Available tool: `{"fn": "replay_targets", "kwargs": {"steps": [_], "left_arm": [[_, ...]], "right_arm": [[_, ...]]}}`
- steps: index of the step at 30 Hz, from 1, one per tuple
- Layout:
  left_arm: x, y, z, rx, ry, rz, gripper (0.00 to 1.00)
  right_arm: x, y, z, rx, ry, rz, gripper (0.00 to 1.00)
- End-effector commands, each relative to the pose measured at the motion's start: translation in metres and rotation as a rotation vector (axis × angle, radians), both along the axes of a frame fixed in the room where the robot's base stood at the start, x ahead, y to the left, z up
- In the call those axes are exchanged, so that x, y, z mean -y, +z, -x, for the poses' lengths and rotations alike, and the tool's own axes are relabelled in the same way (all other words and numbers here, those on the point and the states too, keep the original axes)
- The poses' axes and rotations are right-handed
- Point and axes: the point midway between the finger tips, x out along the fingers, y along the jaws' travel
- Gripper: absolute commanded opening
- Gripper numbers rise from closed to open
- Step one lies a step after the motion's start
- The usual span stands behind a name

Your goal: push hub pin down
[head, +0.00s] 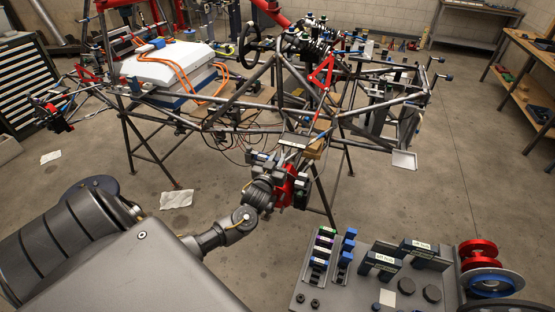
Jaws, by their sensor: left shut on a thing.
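My left arm comes in from the lower left and ends in my left gripper (265,160), close by a red hub part (287,186) with dark blocks around it at the near corner of the tube chassis (255,130). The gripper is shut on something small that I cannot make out. The hub pin cannot be told apart from the dark parts there, so whether it stands up or sits down is not visible. The wrist partly covers this corner. My right gripper is not in view.
A grey parts bench (345,296) with labelled dark blocks, blue pieces and a red and blue disc stack stands at the lower right. Chassis tubes and stand legs surround the gripper. A white box (168,66) with orange cables rests on the chassis. The floor at right is open.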

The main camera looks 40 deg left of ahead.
Motion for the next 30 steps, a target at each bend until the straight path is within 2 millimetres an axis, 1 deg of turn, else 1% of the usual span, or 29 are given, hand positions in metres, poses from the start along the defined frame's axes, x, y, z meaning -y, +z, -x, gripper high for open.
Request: {"fn": "replay_targets", "kwargs": {"steps": [1, 3, 5, 13, 14, 18, 26, 30], "left_arm": [[0.000, -0.009, 0.000, -0.001, 0.001, 0.001, 0.00], [0.000, -0.020, 0.000, -0.001, 0.002, 0.003, 0.00], [0.000, -0.026, 0.000, 0.000, 0.002, 0.002, 0.00], [0.001, -0.026, 0.001, -0.005, 0.000, 0.002, 0.00], [0.001, -0.026, 0.001, -0.006, 0.000, 0.001, 0.25], [0.000, -0.026, 0.000, -0.004, 0.000, 0.001, 0.43], [0.000, -0.024, 0.001, -0.001, 0.000, 0.000, 0.43], [0.004, -0.026, 0.009, -0.002, -0.001, 0.001, 0.43]], "right_arm": [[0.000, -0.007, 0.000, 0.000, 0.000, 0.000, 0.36], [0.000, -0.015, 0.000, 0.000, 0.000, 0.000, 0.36], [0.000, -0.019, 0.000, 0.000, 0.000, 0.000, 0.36], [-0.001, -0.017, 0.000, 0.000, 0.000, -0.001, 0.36], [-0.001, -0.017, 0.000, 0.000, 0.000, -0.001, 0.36], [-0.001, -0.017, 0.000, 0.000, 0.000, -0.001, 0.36], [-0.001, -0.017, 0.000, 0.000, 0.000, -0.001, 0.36], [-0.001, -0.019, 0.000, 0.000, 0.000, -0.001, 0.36]]}}
